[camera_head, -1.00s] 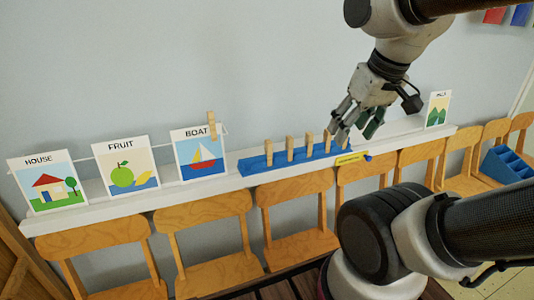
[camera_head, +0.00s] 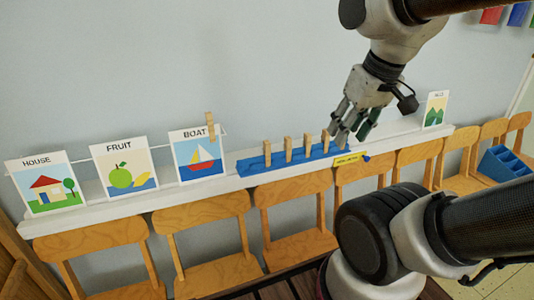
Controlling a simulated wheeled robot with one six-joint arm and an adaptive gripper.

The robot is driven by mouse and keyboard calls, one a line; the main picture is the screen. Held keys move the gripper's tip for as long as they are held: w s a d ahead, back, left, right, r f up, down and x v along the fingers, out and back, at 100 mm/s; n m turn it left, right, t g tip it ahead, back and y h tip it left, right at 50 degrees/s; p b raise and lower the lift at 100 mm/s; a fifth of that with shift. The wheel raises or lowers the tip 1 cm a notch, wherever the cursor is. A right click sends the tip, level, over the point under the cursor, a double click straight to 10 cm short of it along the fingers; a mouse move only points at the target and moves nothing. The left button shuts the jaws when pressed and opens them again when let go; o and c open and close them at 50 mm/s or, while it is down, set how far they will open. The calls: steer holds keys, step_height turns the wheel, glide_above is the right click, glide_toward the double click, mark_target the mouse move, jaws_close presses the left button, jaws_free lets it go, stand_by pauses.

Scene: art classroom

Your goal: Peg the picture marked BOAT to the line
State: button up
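The BOAT picture (camera_head: 199,154) stands upright on the white ledge, in front of the line (camera_head: 86,158). A wooden peg (camera_head: 211,126) sits at its top right corner; I cannot tell whether it grips both card and line. A blue rack (camera_head: 250,165) right of the picture holds several upright wooden pegs (camera_head: 288,149). My gripper (camera_head: 351,137) points down at the rack's right end, with its fingertips at about peg height. The fingers hide that end, so I cannot tell whether a peg is between them.
The HOUSE (camera_head: 43,185) and FRUIT (camera_head: 125,168) pictures stand to the left on the ledge (camera_head: 105,205). Another picture (camera_head: 435,109) stands at the right end. Wooden chairs (camera_head: 207,226) line the front. A blue compartment box (camera_head: 504,164) is at far right.

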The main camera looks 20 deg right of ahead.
steer(key=w+a+f+n+g, duration=0.1)
steer(key=w+a+f+g, duration=0.1)
steer(key=w+f, duration=0.25)
steer(key=t, duration=0.1)
glide_toward(267, 142)
steer(key=shift+m, duration=0.5)
steer(key=x, duration=1.1)
steer(key=shift+f, duration=0.35)
steer(key=c, duration=0.7)
steer(key=shift+r, duration=0.1)
